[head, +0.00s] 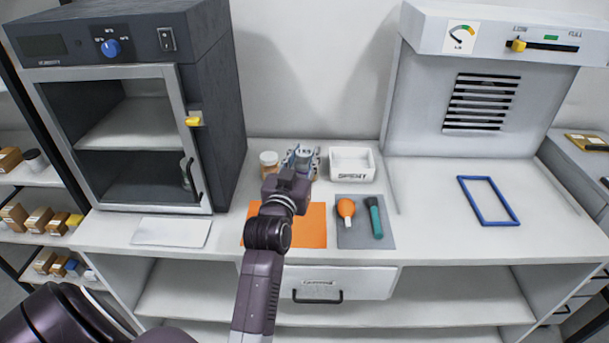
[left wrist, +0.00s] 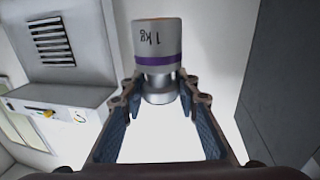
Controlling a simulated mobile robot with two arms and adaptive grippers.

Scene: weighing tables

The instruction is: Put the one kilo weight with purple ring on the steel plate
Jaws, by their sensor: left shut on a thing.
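The one kilo weight (left wrist: 158,40) is a grey cylinder with a purple ring and "1 kg" printed on it, upside down in the left wrist view. My left gripper (left wrist: 160,88) is shut on its narrow knob end. In the head view my left gripper (head: 301,157) is at the back of the table, between a small orange-and-white jar and a white tray; the arm and fingers hide most of the weight there. A pale flat plate (head: 171,232), which looks like the steel plate, lies bare at the front left, before the cabinet. My right gripper is not in view.
An orange mat (head: 312,228) lies under my arm. A grey mat (head: 358,238) holds an orange blower (head: 346,209) and a green-handled brush (head: 375,214). The jar (head: 268,163) and the "SPENT" tray (head: 352,165) stand behind. A glass-fronted cabinet (head: 196,140) rises at left.

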